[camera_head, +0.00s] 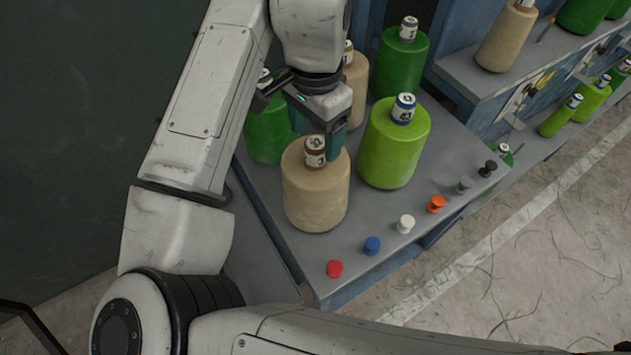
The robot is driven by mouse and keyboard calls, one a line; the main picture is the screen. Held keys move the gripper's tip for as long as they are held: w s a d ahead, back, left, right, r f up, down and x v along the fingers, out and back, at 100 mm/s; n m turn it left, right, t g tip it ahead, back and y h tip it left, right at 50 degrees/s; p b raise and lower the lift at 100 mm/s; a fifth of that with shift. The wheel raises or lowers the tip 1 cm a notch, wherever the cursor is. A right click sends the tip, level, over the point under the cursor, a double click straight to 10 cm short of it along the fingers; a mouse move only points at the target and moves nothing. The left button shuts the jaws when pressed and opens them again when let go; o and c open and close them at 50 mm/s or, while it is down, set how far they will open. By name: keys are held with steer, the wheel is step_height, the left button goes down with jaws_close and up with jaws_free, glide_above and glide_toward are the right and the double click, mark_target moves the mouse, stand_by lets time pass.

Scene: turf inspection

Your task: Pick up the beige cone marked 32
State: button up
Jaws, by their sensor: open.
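A beige cone (312,192) stands upright near the front left of the grey shelf. A brown-and-white labelled tube (315,152) sticks out of its top; I cannot read its number surely. My gripper (321,132) is open and points down at the top of this cone. One dark teal finger shows just right of and behind the tube; the other finger is hard to make out. I cannot tell whether the fingers touch the tube. A second beige cone (357,85) stands behind, partly hidden by my gripper and arm.
A light green cone marked 43 (392,150) stands close on the right. Dark green cones stand behind (400,62) and at left (265,135). Several coloured knobs, including a red one (334,269), line the shelf's front edge. Another shelf at upper right holds a beige cone (505,40).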

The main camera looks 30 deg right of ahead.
mark_target(316, 142)
steer(key=shift+f, duration=1.6)
jaws_close()
steer(key=shift+r, duration=0.15)
